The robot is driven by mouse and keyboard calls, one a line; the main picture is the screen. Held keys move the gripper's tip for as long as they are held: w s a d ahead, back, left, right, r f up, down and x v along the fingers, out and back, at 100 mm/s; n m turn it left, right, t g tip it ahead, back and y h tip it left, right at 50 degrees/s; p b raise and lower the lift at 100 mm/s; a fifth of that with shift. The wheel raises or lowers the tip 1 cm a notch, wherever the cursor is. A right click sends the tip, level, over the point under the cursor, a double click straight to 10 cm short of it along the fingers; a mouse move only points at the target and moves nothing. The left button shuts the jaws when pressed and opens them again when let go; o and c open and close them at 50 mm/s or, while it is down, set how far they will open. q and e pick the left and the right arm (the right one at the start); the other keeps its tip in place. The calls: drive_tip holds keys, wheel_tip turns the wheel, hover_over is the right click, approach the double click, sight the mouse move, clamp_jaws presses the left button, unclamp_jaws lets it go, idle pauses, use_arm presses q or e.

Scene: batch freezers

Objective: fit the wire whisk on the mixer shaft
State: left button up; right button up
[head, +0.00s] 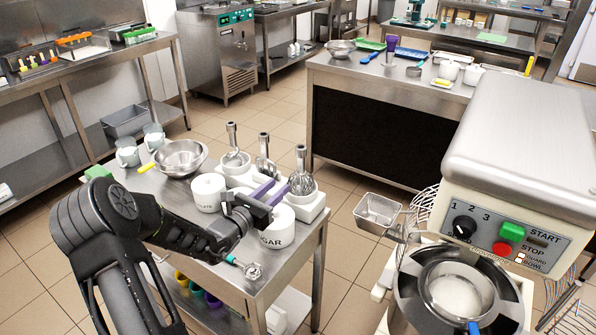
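The wire whisk (302,182) stands upright, shaft up, in the right place of a white stand (308,209) on the steel table. Two other mixer tools stand to its left, one of them a flat beater (265,165). My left gripper (281,188) reaches in from the left, its two purple fingers apart and pointing toward the whisk, just left of its wires. Nothing shows between the fingers; I cannot tell whether they touch the whisk. The mixer (520,150) is at the right. Its shaft is hidden under the head. My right gripper is not in view.
White canisters (208,194) and a sugar canister (276,232) stand close around my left gripper. A steel bowl (180,157) is farther left. The mixer bowl (405,300) and wire guard (421,208) are below the mixer head. Open floor separates table and rear counter.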

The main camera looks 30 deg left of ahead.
sight(300, 167)
use_arm(q)
drive_tip(key=w+b, duration=0.4)
drive_tip(key=w, duration=0.8)
drive_tip(key=shift+w+a, duration=0.15)
drive_tip(key=shift+w, duration=0.2)
drive_tip(key=shift+c, duration=0.5)
clamp_jaws()
drive_tip(key=shift+c, duration=0.9)
unclamp_jaws()
clamp_jaws()
